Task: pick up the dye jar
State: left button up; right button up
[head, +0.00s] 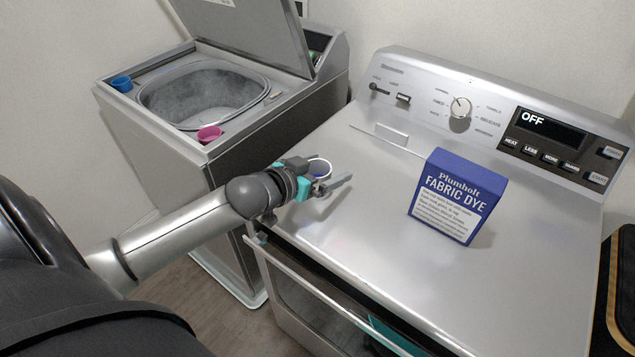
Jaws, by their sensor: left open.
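A small round jar (319,168) with a pale rim and a bluish inside shows at my left gripper, over the left part of the dryer top. My left gripper (328,173) is open, with its fingers on either side of the jar. The fingers and wrist hide part of the jar, and I cannot tell whether they touch it. A blue box labelled "Plumbolt FABRIC DYE" (457,195) stands upright on the dryer top, to the right of the gripper. My right gripper is not in view.
The dryer top (375,215) is clear between the gripper and the box. Its control panel (480,115) rises at the back. An open top-load washer (200,90) stands to the left, with a blue cup (121,83) and a pink cup (209,133) on its rim.

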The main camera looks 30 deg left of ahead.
pick_arm(q)
jog(key=shift+w+f, duration=0.15)
jog(key=shift+w, duration=0.1)
jog(key=c, duration=1.4)
jog(key=shift+c, duration=0.2)
